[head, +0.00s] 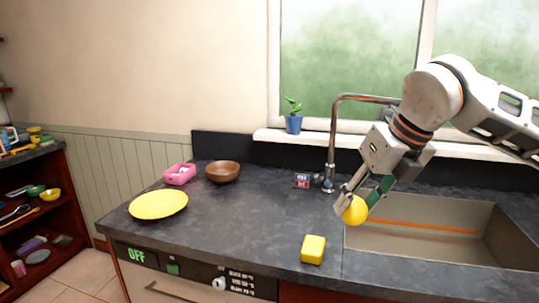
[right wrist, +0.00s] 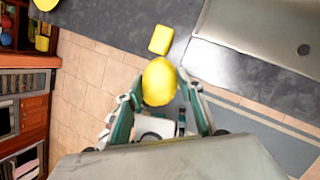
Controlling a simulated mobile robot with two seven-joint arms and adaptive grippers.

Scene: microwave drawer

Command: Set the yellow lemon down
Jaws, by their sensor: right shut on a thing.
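The yellow lemon (head: 355,210) is held between the fingers of my right gripper (head: 360,200), by the left rim of the sink in the head view. It also shows in the right wrist view (right wrist: 159,82), where the gripper's fingers (right wrist: 160,100) lie on both sides of it. The lemon appears raised above the counter (head: 265,225); its exact height is hard to tell. My left gripper is in neither view.
A yellow block (head: 313,249) lies on the counter left of the sink (head: 420,240). A yellow plate (head: 158,204), a pink container (head: 179,174) and a brown bowl (head: 222,171) stand farther left. The faucet (head: 331,150) rises behind the lemon. The counter's middle is clear.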

